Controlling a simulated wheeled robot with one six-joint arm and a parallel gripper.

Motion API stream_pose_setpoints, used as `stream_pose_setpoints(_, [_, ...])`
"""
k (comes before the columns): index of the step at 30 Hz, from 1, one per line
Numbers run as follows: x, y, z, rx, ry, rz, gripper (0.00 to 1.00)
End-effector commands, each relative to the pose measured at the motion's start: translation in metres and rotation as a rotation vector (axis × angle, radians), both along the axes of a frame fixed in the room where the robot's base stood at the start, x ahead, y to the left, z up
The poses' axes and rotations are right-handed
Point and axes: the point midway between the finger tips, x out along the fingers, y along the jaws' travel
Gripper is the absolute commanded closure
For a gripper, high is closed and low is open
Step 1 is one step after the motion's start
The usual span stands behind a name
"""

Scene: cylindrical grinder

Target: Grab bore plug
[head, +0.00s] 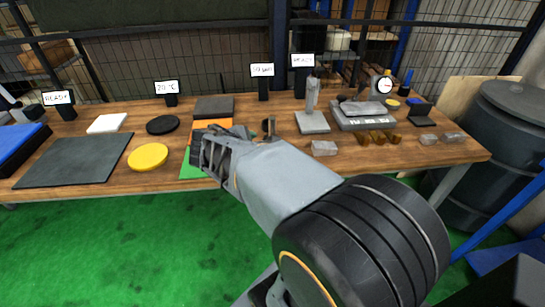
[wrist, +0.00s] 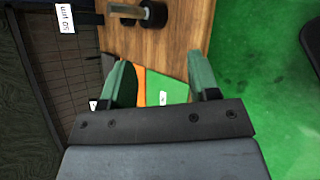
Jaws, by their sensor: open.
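My gripper (head: 203,152) is over the table's near edge, above the coloured mats in the head view. In the wrist view its two green fingers (wrist: 162,78) stand apart with nothing between them. A dark, round-ended piece with a grey bar-like handle (wrist: 142,13) lies on the wood at the top of the wrist view, beyond the fingers. It may be the bore plug, but I cannot tell for sure. A small dark piece (head: 268,126) just behind my arm in the head view may be the same thing; my arm hides part of that area.
Signs line the back.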

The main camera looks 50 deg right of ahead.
Motion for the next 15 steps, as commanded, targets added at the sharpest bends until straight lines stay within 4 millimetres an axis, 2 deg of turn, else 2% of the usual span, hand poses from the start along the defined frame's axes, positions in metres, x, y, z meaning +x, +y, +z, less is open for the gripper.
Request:
stream_pose_setpoints(1, [0.008, -0.017, -0.036, -0.108, 0.087, 0.049, 0.45])
stream_pose_setpoints(3, [0.02, -0.037, -0.047, -0.256, 0.204, 0.121, 0.45])
stream_pose_setpoints(9, [0.051, -0.071, -0.072, -0.583, 0.489, 0.273, 0.45])
stream_pose_setpoints(15, [0.071, -0.085, -0.083, -0.762, 0.652, 0.352, 0.45])
